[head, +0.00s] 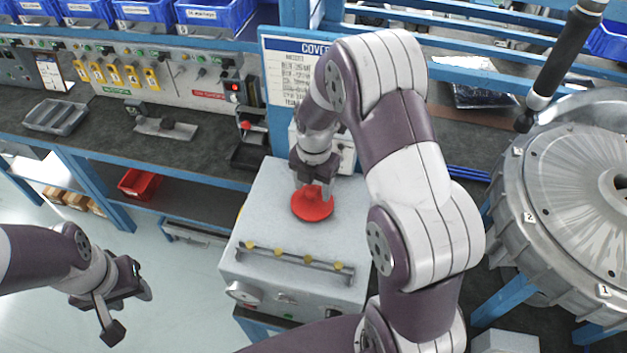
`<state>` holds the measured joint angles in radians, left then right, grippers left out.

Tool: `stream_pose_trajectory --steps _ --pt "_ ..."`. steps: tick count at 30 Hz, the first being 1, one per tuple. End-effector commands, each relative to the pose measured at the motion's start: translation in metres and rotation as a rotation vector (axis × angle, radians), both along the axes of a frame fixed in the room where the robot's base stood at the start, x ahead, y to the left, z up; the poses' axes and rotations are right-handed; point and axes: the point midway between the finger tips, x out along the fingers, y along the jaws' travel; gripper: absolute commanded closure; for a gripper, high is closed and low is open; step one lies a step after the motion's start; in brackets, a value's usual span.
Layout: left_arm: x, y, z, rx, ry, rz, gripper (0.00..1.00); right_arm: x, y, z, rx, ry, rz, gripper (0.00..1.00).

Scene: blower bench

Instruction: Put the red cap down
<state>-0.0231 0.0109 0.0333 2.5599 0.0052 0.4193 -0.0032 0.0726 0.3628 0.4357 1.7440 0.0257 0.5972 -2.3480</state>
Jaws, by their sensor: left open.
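The red cap (312,208) is a round disc with a raised middle, over the top of the pale grey box (265,215). I cannot tell whether its underside touches the box top. My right gripper (313,188) points down from above, with its fingers at the cap's raised middle, and appears shut on it. The fingers partly hide that middle. My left gripper (130,310) is open and empty, low at the left over the floor, well apart from the cap.
A rail with several yellow knobs (280,251) runs along the box's front top edge. A sign board (290,70) stands behind the box. A large metal housing (570,200) is at the right. A workbench (100,125) with a control panel is at the left.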

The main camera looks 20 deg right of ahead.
Motion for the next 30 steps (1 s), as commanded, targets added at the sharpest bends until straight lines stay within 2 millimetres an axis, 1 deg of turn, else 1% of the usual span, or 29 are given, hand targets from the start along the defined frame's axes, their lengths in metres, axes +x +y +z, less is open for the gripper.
stream_pose_trajectory --steps 2,4,5,9,13,15,18,20,22,23,26,27,29,30 --pt "0.0 0.0 0.007 0.0 0.0 0.0 0.57 0.0 0.0 0.01 0.0 -0.001 0.0 0.39" --pt "0.0 0.0 0.0 0.0 -0.001 0.0 0.57 0.002 0.0 0.017 -0.001 -0.006 0.0 0.39" --pt "0.0 0.0 -0.003 0.0 0.0 0.0 0.57 0.002 0.0 0.024 0.0 -0.008 0.0 0.39" --pt "0.0 0.0 -0.011 0.0 0.0 0.0 0.57 0.002 -0.001 0.063 -0.001 -0.008 0.0 0.39" --pt "0.0 0.0 -0.017 0.0 0.0 0.0 0.57 0.001 -0.001 0.096 0.0 -0.006 0.0 0.39" --pt "0.0 0.0 -0.002 0.0 0.001 0.0 0.57 0.0 -0.001 0.117 0.0 -0.002 0.0 0.39" --pt "0.0 0.0 0.002 0.0 -0.001 0.0 0.57 0.0 -0.002 0.126 0.0 0.0 -0.003 0.39" --pt "0.0 0.0 0.002 0.0 0.0 0.0 0.57 -0.003 -0.001 0.127 0.0 -0.001 -0.047 0.39" --pt "0.0 0.0 0.002 0.0 0.0 0.0 0.57 -0.012 0.003 0.123 0.0 -0.006 -0.204 0.39" --pt "0.0 0.0 0.001 0.0 0.0 0.0 0.57 -0.018 0.005 0.12 0.0 -0.009 -0.311 0.39" --pt "0.0 0.0 0.001 0.0 0.0 0.0 0.57 -0.047 0.013 0.107 0.011 -0.027 -0.784 0.39" --pt "0.0 0.0 0.001 0.0 0.0 0.0 0.57 -0.06 0.017 0.102 0.02 -0.034 -0.995 0.39" --pt "0.0 0.0 0.001 0.0 0.0 0.0 0.57 -0.078 0.021 0.095 0.04 -0.044 -1.296 0.39" --pt "0.0 0.0 0.001 0.0 0.0 0.0 0.57 -0.09 0.023 0.091 0.055 -0.049 -1.484 0.39"
